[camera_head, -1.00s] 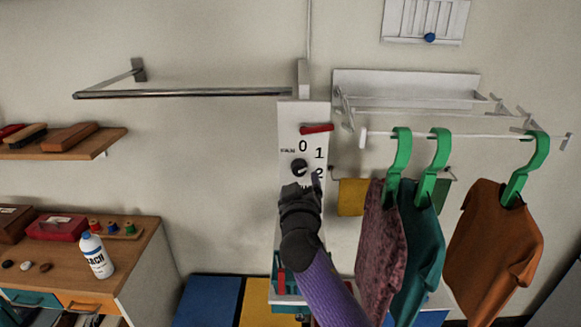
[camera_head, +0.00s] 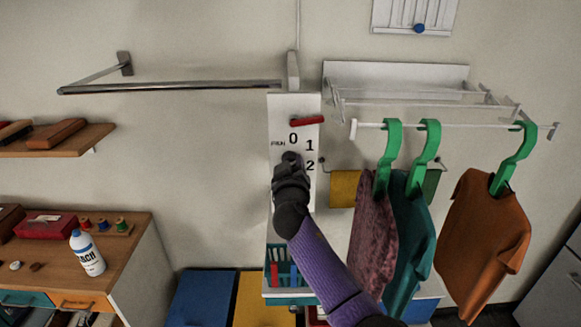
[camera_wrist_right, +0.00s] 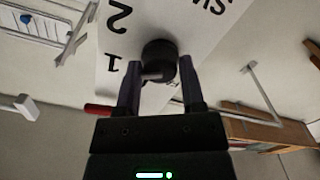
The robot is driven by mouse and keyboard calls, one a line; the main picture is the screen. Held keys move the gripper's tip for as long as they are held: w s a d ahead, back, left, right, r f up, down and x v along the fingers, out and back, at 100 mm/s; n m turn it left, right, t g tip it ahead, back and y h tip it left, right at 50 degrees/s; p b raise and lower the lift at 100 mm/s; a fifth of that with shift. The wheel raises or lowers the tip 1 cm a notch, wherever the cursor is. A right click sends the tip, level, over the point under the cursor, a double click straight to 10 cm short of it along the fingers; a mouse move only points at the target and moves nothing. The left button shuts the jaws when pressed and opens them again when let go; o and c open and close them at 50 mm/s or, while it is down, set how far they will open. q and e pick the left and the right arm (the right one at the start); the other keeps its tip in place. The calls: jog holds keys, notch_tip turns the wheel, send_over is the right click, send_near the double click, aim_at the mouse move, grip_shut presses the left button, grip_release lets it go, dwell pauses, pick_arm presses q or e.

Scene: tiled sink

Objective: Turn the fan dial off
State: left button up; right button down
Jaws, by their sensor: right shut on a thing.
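The fan dial (camera_wrist_right: 160,58) is a round black knob on a white panel (camera_head: 280,113) marked 0, 1 and 2. In the head view my right gripper (camera_head: 291,168) is at the panel and mostly covers the dial. In the right wrist view my right gripper (camera_wrist_right: 158,85) has its two fingers on either side of the dial's raised grip, shut on it. The panel's numbers appear upside down there. Which number the dial points at is hidden. My left gripper is not in view.
A red lever (camera_head: 307,121) sits on the panel above the numbers. A metal rail (camera_head: 170,87) is at the left. Green hangers with garments (camera_head: 483,235) hang close at the right. A teal basket (camera_head: 283,283) is below the panel.

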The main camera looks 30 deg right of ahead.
dwell(0.3)
jog(key=n+p, duration=0.2)
jog(key=n, duration=0.9)
jog(key=shift+r+n+p, duration=0.1)
jog(key=shift+n+p, duration=0.2)
dwell(0.4)
jog(key=shift+c, duration=1)
grip_release()
jog(key=shift+s, duration=0.1)
